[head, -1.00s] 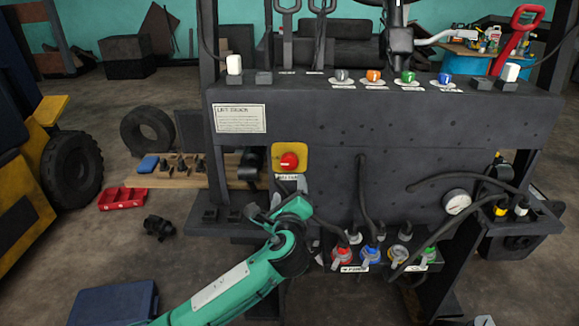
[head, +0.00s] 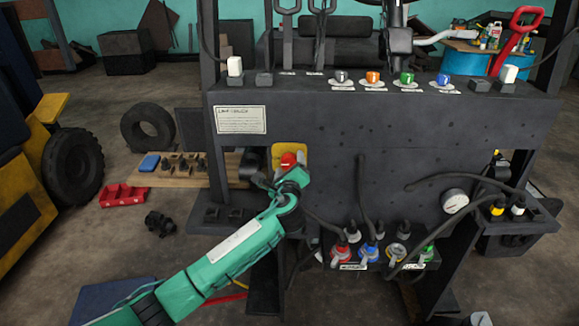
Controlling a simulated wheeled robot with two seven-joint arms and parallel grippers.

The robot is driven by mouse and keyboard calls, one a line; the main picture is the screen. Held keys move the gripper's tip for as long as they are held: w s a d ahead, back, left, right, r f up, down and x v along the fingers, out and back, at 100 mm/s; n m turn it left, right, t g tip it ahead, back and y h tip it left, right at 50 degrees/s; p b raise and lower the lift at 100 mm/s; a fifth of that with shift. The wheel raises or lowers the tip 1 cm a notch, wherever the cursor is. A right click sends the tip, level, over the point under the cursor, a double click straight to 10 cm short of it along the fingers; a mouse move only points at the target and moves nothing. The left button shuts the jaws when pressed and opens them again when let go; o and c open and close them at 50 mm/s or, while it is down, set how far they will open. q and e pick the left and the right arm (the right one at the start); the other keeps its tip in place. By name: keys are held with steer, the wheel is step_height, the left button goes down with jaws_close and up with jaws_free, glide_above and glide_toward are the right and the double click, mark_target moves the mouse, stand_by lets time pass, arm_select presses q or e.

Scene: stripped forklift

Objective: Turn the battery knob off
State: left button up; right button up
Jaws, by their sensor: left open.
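The battery knob (head: 288,159) is red and sits on a yellow plate (head: 304,152) on the left part of the dark forklift panel. My left arm comes in from the lower left, and my left gripper (head: 272,178) is at the knob's lower left, partly in front of the yellow plate. The gripper is open. I cannot tell whether its fingers touch the knob. The label below the knob is hidden behind my wrist. My right gripper is not in view.
A row of coloured knobs (head: 372,77) lines the panel's top. Hoses and coloured connectors (head: 368,250) sit low on the panel, right of my arm, with a gauge (head: 455,201) farther right. A wooden board with dark parts (head: 180,172) and a red tray (head: 122,196) lie on the floor at left.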

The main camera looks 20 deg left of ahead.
arm_select(q)
steer(key=c, duration=1)
